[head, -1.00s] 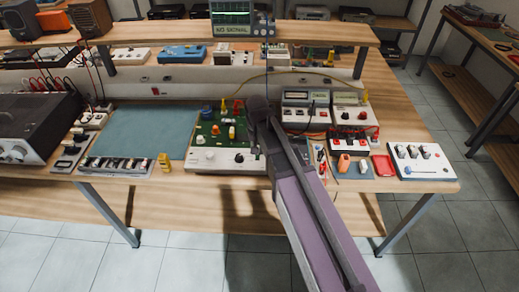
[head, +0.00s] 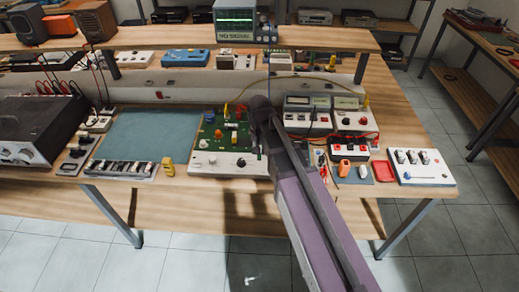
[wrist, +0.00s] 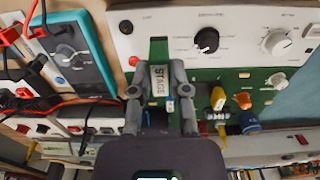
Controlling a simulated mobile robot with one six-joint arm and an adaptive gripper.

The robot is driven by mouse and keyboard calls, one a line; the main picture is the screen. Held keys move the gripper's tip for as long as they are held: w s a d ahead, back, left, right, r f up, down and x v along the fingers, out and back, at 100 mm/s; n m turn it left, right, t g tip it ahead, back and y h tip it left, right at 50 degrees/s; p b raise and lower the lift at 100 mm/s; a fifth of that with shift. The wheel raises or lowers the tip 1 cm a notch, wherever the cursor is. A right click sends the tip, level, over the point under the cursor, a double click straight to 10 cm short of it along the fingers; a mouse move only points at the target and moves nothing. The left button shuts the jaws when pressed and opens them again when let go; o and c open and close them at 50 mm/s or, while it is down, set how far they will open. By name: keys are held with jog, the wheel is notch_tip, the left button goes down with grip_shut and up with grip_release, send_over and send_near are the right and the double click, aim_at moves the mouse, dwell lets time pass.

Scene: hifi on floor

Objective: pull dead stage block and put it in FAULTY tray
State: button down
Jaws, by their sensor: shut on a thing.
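In the wrist view, a block with a label that seems to read "STAGE" (wrist: 159,80) stands between the fingers of my gripper (wrist: 157,92), which is shut on it. Behind it lies the green circuit board with a white knob panel (wrist: 225,32). In the head view, my arm reaches over the right part of this board (head: 205,158), and its dark wrist hides the fingers and the block. A small red tray (head: 383,171) lies at the right of the bench. No FAULTY label is readable. I cannot tell whether the block is clear of its socket.
Meters (head: 307,112) and a box with red leads (head: 349,145) stand right of my arm. A white switch panel (head: 422,167) lies at the right edge. A blue-green mat (head: 150,134) is clear at the left.

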jog(key=shift+r+p, duration=2.25)
jog(key=shift+r, duration=0.2)
